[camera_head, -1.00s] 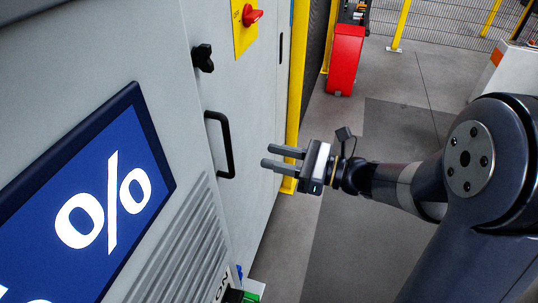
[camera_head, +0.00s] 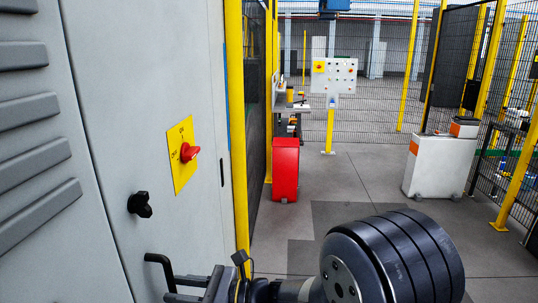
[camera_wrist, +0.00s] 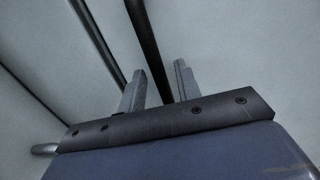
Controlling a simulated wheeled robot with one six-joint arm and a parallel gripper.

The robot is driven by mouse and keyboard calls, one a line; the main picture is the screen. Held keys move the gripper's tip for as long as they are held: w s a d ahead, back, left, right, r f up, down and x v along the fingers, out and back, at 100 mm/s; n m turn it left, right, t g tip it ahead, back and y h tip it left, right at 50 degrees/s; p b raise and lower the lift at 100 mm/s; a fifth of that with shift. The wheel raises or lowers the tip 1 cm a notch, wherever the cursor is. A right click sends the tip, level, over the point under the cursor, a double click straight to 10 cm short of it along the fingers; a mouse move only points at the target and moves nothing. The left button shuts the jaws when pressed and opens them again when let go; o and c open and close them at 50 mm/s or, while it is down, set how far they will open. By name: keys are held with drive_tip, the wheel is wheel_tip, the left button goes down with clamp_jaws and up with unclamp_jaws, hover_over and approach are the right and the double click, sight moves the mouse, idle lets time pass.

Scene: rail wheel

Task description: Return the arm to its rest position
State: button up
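My gripper (camera_head: 170,289) is at the bottom of the head view, beside the black door handle (camera_head: 160,262) of the grey cabinet (camera_head: 110,120). Its two grey fingers are spread apart, and they overlap the handle's lower part in the picture. In the wrist view the open fingers (camera_wrist: 159,72) show with a dark bar, likely the handle (camera_wrist: 147,45), running between them in the picture. I cannot tell whether they touch it. Nothing is seen held. My arm extends from the lower right; its lower part is cut off.
A black knob (camera_head: 140,205) and a red switch on a yellow plate (camera_head: 183,155) stick out from the cabinet. A yellow post (camera_head: 236,130), a red box (camera_head: 285,170) and a white cabinet (camera_head: 438,165) stand beyond. The grey floor (camera_head: 350,175) between them is open.

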drive_tip(key=shift+a, duration=0.85)
drive_tip(key=shift+w+d, duration=0.1)
drive_tip(key=shift+w, duration=0.05)
drive_tip(key=d+p, duration=0.1)
drive_tip(key=d, duration=0.2)
drive_tip(key=shift+d, duration=0.25)
